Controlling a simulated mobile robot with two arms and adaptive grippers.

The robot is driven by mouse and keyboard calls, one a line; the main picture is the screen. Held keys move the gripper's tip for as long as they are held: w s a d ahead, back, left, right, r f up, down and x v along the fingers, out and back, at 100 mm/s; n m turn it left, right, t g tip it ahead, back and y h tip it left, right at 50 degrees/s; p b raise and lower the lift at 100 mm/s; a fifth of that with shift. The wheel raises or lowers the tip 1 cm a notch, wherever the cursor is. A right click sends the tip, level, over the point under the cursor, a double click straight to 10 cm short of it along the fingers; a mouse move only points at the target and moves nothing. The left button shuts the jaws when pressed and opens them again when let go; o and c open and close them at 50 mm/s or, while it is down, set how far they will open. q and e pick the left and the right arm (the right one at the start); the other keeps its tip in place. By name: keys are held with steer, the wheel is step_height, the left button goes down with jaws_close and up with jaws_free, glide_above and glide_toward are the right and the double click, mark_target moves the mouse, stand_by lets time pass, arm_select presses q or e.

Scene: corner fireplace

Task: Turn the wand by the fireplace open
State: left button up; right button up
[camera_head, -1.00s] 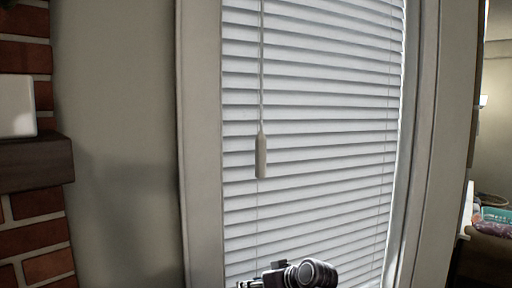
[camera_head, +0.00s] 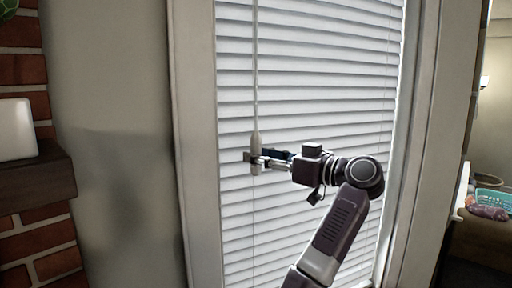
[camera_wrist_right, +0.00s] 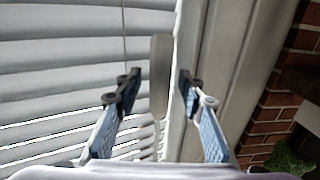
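The wand (camera_head: 256,140) is a pale grey handle hanging upright on a thin cord in front of white blinds (camera_head: 310,100). My right gripper (camera_head: 252,160) comes in from the right at the height of the wand's handle. In the right wrist view, the wand's handle (camera_wrist_right: 159,72) shows between the two blue-padded fingers of the right gripper (camera_wrist_right: 157,90). A gap shows on both sides of it, so the gripper is open around it. Part of the handle is hidden by the fingers in the head view. My left gripper is not in view.
A window frame (camera_head: 195,150) borders the blinds on the left. Farther left are a brick fireplace wall (camera_head: 25,240) and a dark mantel (camera_head: 38,185) with a white block (camera_head: 15,130) on it. A doorway with a teal basket (camera_head: 489,196) is at the right.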

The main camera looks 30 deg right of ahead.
steer(key=shift+x, duration=0.85)
jaws_close()
